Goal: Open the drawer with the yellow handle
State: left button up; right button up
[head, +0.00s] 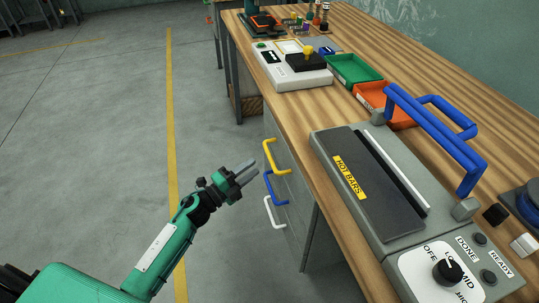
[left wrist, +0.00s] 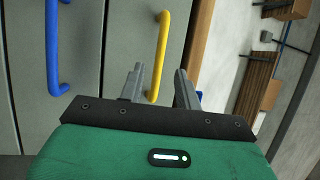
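The yellow handle (head: 270,156) is the top one on the grey drawer unit (head: 293,205) under the bench; it also shows in the left wrist view (left wrist: 161,52). My left gripper (head: 249,171) is just left of the handle in the head view. In the left wrist view its two fingers (left wrist: 159,88) are apart and empty, with the lower end of the yellow handle showing in the gap between them. I cannot tell whether the handle is within the fingers' reach. The drawer front looks flush. My right gripper is not in view.
Below the yellow handle are a blue handle (head: 270,187) and a white handle (head: 269,212). The wooden bench (head: 300,108) above carries a hot bar sealer (head: 375,185), a green tray (head: 354,70) and an orange tray (head: 372,94). The floor to the left is clear.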

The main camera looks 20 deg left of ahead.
aim_at(269, 154)
pick_arm(q)
jog(key=x, duration=0.7)
jog(key=shift+w+d, duration=0.25)
jog(key=shift+w, duration=0.1)
grip_shut()
